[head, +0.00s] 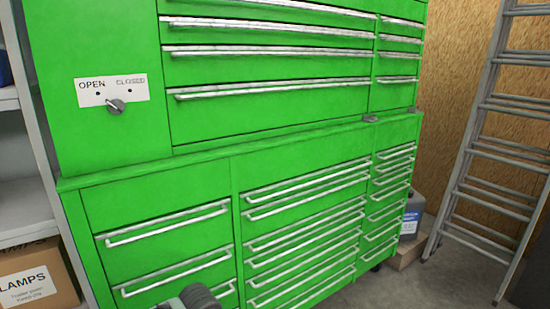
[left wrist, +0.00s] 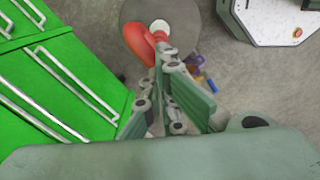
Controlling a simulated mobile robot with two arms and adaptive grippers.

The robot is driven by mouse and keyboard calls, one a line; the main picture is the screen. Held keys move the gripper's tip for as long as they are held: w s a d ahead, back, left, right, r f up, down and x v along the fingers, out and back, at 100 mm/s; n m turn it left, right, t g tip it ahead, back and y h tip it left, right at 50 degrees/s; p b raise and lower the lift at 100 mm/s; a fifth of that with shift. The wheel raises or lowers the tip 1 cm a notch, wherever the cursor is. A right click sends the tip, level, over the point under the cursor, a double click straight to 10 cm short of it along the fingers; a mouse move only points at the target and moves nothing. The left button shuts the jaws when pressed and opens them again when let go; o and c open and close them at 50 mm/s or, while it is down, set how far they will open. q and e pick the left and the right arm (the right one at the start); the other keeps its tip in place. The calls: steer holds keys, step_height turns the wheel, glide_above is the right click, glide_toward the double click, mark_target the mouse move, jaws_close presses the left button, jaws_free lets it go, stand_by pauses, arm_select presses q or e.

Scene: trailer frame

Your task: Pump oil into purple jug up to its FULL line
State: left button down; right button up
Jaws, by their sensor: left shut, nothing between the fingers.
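My left gripper (left wrist: 168,75) points away from the camera in the left wrist view. It is shut with nothing held. A red handle-like part (left wrist: 139,43) is just beyond and left of its fingertips; I cannot tell whether they touch. Behind it is a round grey top (left wrist: 133,12) with a white disc (left wrist: 160,26), possibly the oil drum and pump. A small purple thing (left wrist: 196,60) lies right of the fingers, partly hidden; I cannot tell if it is the jug. No FULL line or oil level is visible. My right gripper is not in view.
A green drawer cabinet (head: 205,180) with an OPEN/CLOSED knob (head: 115,106) fills the head view. A lamps box (head: 38,280) is at left. A ladder (head: 490,130) and a blue-labelled container (head: 412,215) stand at right. A white-topped unit (left wrist: 272,22) is upper right in the wrist view.

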arm_select(q)
step_height(320, 180, up, 6)
steer(key=p, duration=0.3)
steer(key=shift+r+p, duration=0.25)
steer(key=shift+p, duration=0.05)
step_height(320, 180, up, 2)
steer(key=shift+p, duration=0.5)
